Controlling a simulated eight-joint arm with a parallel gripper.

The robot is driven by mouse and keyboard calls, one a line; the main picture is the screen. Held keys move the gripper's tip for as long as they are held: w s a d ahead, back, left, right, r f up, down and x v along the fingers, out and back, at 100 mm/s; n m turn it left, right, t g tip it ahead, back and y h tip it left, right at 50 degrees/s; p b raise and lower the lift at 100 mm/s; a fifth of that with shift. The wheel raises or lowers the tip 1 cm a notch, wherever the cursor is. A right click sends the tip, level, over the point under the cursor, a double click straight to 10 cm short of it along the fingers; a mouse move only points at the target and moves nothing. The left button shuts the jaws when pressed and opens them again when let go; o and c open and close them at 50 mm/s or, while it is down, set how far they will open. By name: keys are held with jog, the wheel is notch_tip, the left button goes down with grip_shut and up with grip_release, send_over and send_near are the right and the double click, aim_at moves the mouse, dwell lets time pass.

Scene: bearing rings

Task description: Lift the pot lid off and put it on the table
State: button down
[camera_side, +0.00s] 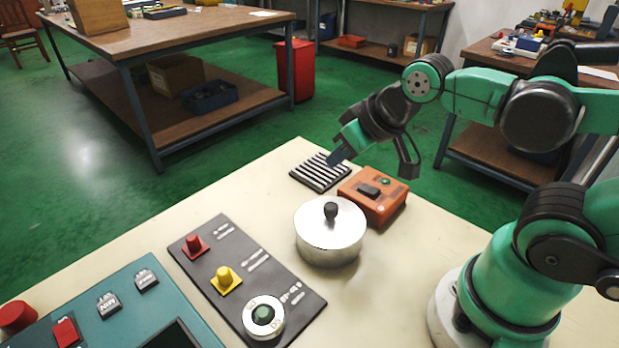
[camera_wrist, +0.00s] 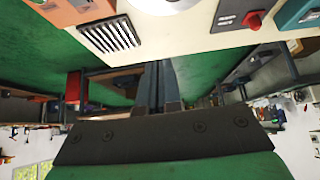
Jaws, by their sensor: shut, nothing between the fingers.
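A silver pot (camera_side: 330,251) stands on the cream table. Its shiny lid (camera_side: 312,221), with a dark knob (camera_side: 331,210), sits on top of it. In the wrist view only a sliver of the pot's round silver top shows at the upper edge. My gripper (camera_side: 337,159) is above the table's far side, behind and higher than the pot, apart from the lid. In the wrist view my gripper (camera_wrist: 159,66) has its two fingers together with nothing between them.
An orange box (camera_side: 373,197) stands just behind the pot, with a striped black grille (camera_side: 320,172) beside it. A dark panel (camera_side: 246,279) with red, yellow and green knobs lies left of the pot. A teal console (camera_side: 125,310) is farther left. Bare table (camera_side: 375,300) lies in front.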

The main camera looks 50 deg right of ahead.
jog(key=c, duration=1.5)
grip_release()
jog(key=o, duration=1)
